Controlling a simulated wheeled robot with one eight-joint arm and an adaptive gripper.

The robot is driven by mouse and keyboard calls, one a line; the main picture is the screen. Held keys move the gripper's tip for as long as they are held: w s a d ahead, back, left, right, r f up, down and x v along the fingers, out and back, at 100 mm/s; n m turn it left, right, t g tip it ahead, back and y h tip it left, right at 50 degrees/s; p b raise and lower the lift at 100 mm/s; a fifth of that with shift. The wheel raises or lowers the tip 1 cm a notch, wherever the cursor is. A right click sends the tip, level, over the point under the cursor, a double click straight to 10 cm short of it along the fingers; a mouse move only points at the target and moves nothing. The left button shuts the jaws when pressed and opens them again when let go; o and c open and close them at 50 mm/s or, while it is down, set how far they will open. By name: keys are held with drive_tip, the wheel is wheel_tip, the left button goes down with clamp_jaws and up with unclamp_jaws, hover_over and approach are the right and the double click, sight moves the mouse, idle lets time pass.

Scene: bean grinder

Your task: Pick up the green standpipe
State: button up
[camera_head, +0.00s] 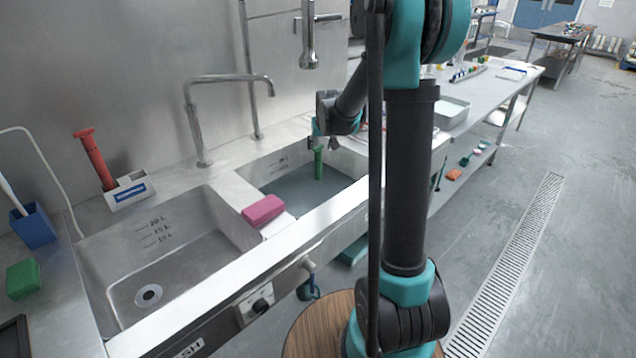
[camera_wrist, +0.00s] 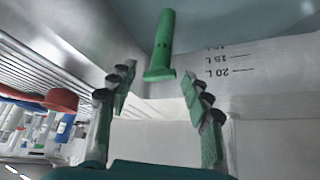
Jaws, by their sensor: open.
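The green standpipe (camera_head: 318,165) stands upright in the right sink basin (camera_head: 262,172), its lower part in the grey-blue water. My gripper (camera_head: 322,140) is over this basin, close to the top of the standpipe. In the wrist view the standpipe (camera_wrist: 162,42) shows its wider flanged end towards me. My gripper (camera_wrist: 159,84) is open and empty, with one finger on each side of the line to that end. The flanged end lies just beyond or level with the fingertips; contact cannot be seen. The standpipe's foot is not clear.
A pink sponge (camera_head: 263,210) lies on the divider between the basins. The left basin (camera_head: 195,250) is empty. A red standpipe (camera_head: 95,160) stands in a white holder (camera_head: 128,190) at the back left. A bent faucet (camera_head: 228,79) rises behind the sinks.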

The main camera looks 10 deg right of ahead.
sight(319, 150)
drive_tip(key=shift+x, duration=3.7)
drive_tip(key=shift+a, duration=0.15)
drive_tip(key=shift+r, duration=0.1)
clamp_jaws()
